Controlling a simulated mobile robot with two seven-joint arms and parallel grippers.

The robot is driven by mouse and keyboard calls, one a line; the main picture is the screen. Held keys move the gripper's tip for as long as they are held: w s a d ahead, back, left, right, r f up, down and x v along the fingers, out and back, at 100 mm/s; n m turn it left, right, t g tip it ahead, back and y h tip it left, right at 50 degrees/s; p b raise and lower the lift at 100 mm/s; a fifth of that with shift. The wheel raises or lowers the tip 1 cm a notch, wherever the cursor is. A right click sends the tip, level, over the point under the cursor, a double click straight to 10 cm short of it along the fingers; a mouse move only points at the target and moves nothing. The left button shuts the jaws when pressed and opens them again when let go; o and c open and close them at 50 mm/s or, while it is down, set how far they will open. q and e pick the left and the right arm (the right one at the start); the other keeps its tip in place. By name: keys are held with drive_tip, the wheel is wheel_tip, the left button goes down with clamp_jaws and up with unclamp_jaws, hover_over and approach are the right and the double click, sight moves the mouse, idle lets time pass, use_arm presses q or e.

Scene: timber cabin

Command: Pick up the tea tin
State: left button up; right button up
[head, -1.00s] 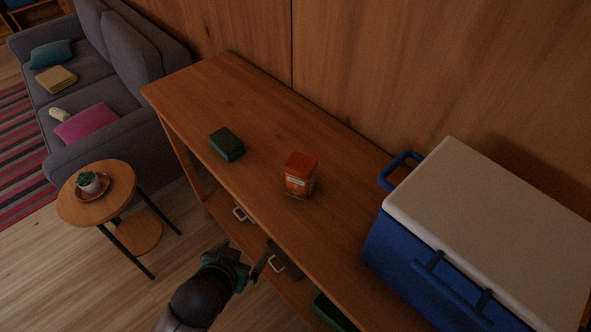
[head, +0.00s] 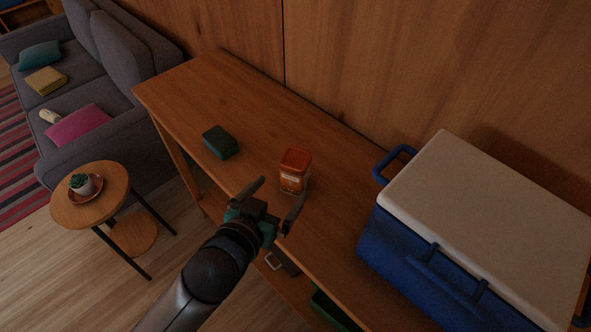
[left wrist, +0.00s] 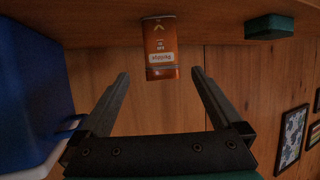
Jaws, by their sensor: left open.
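The tea tin, an orange-red canister with a pale label (head: 294,171), stands upright on the wooden sideboard top (head: 235,90). In the left wrist view the tin (left wrist: 160,45) appears inverted, near the top centre, in line with the gap between the fingers. My left gripper (head: 282,191) is open and empty at the sideboard's front edge, just short of the tin. Its two fingers (left wrist: 160,75) point toward the tin, with no contact visible. My right gripper is not in view.
A dark green box (head: 221,142) lies left of the tin. A blue cooler with a white lid (head: 490,200) stands to the right. A small round table (head: 115,182) with a potted plant and a grey sofa are at left. The back of the sideboard top is clear.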

sight(290, 176)
use_arm(q)
drive_tip(key=x, duration=0.4)
drive_tip(key=shift+w+d+f+b, duration=0.1)
drive_tip(key=shift+w+f+b, duration=0.1)
drive_tip(key=shift+w+b, duration=0.15)
drive_tip(key=shift+b+x, duration=0.6)
drive_tip(key=shift+x, duration=1.95)
drive_tip(key=shift+c, duration=0.2)
drive_tip(key=c, duration=1.5)
clamp_jaws()
drive_tip(key=shift+r, duration=0.1)
